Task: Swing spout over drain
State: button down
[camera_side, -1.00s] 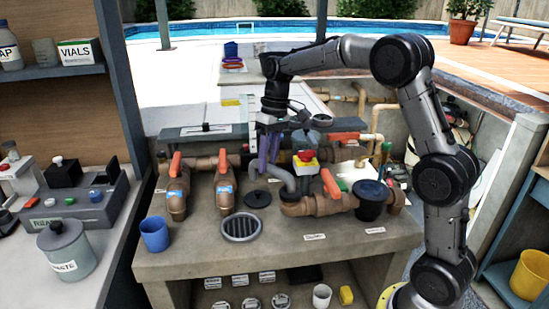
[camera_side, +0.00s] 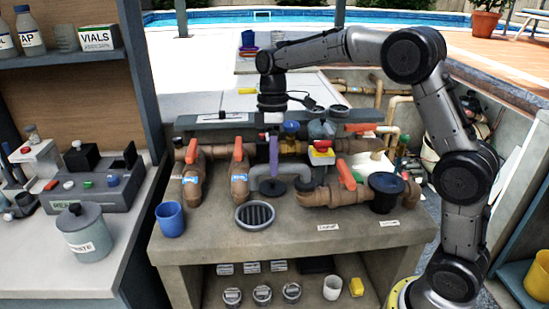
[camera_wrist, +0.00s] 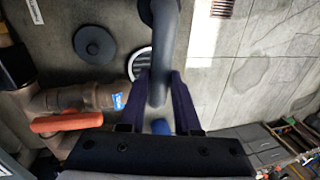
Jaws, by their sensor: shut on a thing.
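The round slotted drain (camera_side: 255,215) lies in the bench top, nearer the camera than the spout. In the wrist view, the drain (camera_wrist: 138,63) is partly hidden by the spout and a finger. I cannot tell how far the spout's end overlaps it.
A black round cap (camera_side: 277,187) lies beside the spout. Brown pipes with red-orange valve handles (camera_side: 238,150) stand left, and another (camera_side: 346,175) stands right. A blue cup (camera_side: 170,219) is at the bench's left.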

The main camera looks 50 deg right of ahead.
jog(key=shift+s+a+r+n, duration=0.1)
jog(key=shift+a+r+n, duration=0.1)
jog(key=shift+n, duration=0.1)
dwell(0.4)
jog(key=c, duration=0.9)
grip_release()
jog(key=shift+f, duration=0.1)
jog(key=shift+w+d+r, duration=0.3)
jog(key=shift+r, duration=1.95)
jog(key=shift+w+d+r, duration=0.3)
jog(key=shift+r, duration=2)
jog(key=shift+w+d+r, duration=0.3)
jog(key=shift+r, duration=1.95)
